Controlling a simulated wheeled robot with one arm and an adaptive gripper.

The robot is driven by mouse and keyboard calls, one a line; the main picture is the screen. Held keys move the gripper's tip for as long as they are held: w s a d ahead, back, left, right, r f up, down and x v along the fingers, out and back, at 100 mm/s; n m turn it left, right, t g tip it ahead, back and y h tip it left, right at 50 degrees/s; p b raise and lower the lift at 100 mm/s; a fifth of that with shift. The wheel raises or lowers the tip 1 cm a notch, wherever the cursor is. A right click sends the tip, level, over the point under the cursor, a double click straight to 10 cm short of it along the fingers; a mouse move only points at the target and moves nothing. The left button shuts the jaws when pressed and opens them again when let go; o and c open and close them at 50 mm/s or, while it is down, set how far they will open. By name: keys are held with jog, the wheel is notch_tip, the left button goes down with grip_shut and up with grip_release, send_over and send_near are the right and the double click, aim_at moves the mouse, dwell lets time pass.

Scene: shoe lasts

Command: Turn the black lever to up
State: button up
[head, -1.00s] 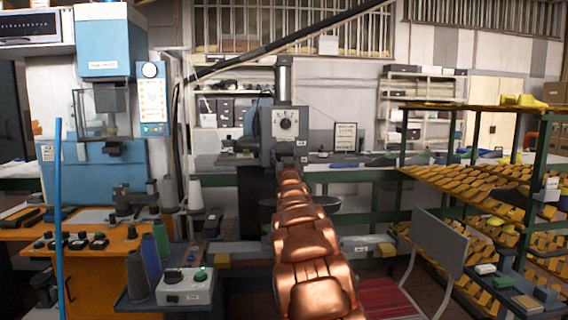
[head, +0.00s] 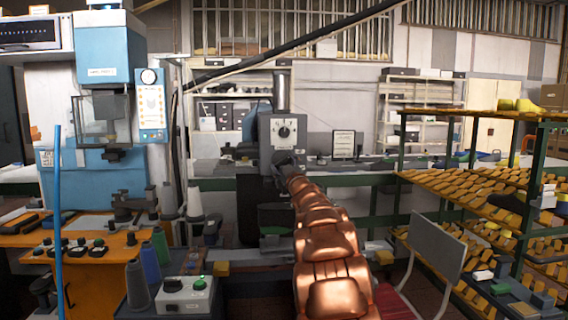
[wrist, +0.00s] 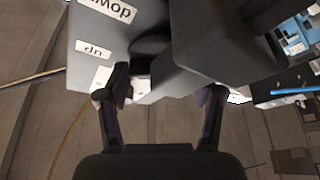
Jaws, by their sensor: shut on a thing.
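The lever cannot be made out there.
A blue machine (head: 112,60) and an orange bench (head: 85,265) stand at left. A control box with a green button (head: 185,293) is in front. At right are a grey chair back (head: 436,245) and a rack of yellow lasts (head: 460,190).

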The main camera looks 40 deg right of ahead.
dwell(0.4)
jog(key=o, duration=0.9)
jog(key=shift+c, duration=0.2)
jog(key=shift+s+a, duration=0.2)
jog(key=shift+s, duration=0.25)
jog(key=v, duration=1.1)
jog(key=shift+f, duration=0.15)
